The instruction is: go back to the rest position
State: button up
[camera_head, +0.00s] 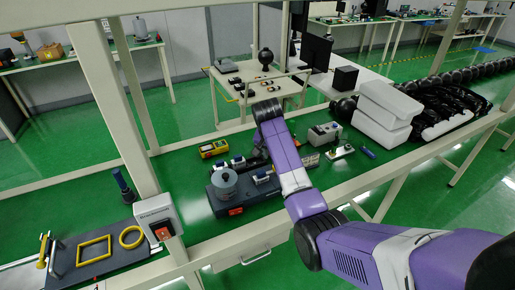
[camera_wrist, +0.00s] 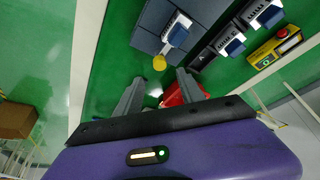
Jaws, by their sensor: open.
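My purple arm reaches from the lower right over the green work table in the head view; its gripper end is mostly hidden behind the wrist there. In the wrist view my gripper (camera_wrist: 158,95) shows two grey fingers spread apart with nothing between them. Beyond the fingertips are a small yellow round part (camera_wrist: 159,62) and a dark blue-grey block (camera_wrist: 160,25). A red object (camera_wrist: 184,90) lies behind the right finger, partly hidden by it.
On the table stand a grey base with a round spool (camera_head: 224,180), a yellow device (camera_head: 213,148) and white foam boxes (camera_head: 385,110). A frame post (camera_head: 125,130) with an emergency-stop box (camera_head: 160,218) rises at left. A tray with yellow frames (camera_head: 70,279) lies lower left.

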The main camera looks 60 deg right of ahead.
jog(key=w+d+r+n+t+h, duration=0.2)
jog(key=w+r+n+t+h, duration=0.1)
jog(key=w+r+t, duration=0.3)
jog(key=s+a+f+n+t, duration=0.1)
jog(key=s+a+n+t, duration=0.15)
jog(key=a, duration=0.75)
jog(key=s+a+f+n+t, duration=0.1)
jog(key=a+n+t, duration=0.25)
jog(key=a, duration=0.75)
jog(key=s+a+n+t+y+b, duration=0.1)
jog(key=s+a+n+y, duration=0.2)
jog(key=s+a, duration=0.9)
jog(key=s+a+r+n+y+b, duration=0.1)
jog(key=s+a+n+y, duration=0.2)
jog(key=s+a, duration=0.9)
jog(key=s+y, duration=0.1)
jog(key=s, duration=0.7)
jog(key=shift+s+a+r+t+b, duration=0.2)
jog(key=shift+a+t+b, duration=0.2)
